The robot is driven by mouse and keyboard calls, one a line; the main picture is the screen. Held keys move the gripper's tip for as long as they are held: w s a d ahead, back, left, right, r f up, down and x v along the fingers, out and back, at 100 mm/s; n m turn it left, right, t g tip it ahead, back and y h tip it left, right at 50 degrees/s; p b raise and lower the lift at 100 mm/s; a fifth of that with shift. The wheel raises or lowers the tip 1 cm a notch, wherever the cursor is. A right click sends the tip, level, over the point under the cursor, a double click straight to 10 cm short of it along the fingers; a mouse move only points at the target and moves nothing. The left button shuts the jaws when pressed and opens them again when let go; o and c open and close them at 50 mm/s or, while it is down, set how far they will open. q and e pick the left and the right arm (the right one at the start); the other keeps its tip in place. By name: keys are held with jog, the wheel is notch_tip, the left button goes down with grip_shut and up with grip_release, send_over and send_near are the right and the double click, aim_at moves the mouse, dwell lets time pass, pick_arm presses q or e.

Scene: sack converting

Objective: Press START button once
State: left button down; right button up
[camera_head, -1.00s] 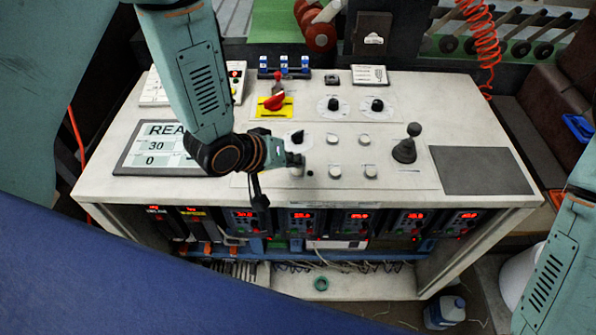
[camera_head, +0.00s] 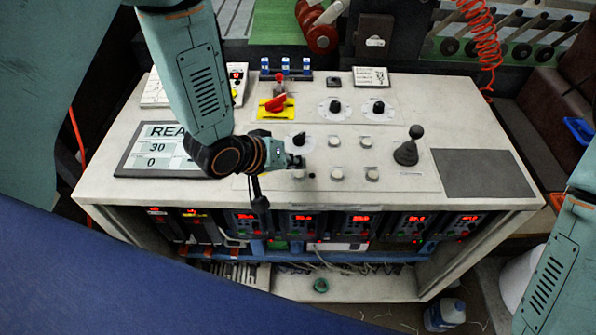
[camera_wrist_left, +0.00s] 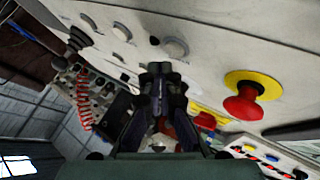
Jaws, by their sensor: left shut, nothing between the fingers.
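White round push-buttons (camera_head: 337,174) sit in two rows on the light control panel (camera_head: 400,110); labels are too small to read, so I cannot tell which is START. My left gripper (camera_head: 299,162) is shut and empty, low over the panel among the buttons, beside the black selector knob (camera_head: 299,139). Whether it touches a button, I cannot tell. In the left wrist view the closed fingers (camera_wrist_left: 161,76) point at the panel, with round buttons (camera_wrist_left: 175,47) just beyond. In the head view, only my right arm's link shows at the right edge; its gripper is out of view.
A red mushroom button on yellow (camera_wrist_left: 245,102) is right of the fingers in the wrist view. A red-handled switch on a yellow plate (camera_head: 276,104) stands behind the gripper. A joystick (camera_head: 408,148) rises to the right; a display (camera_head: 155,150) lies left. The dark pad (camera_head: 483,172) is clear.

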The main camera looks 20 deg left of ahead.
pick_arm(q)
jog(key=shift+d, duration=0.1)
jog(key=shift+d+f, duration=0.1)
jog(key=shift+f, duration=0.25)
jog(key=shift+f, duration=0.1)
dwell(0.4)
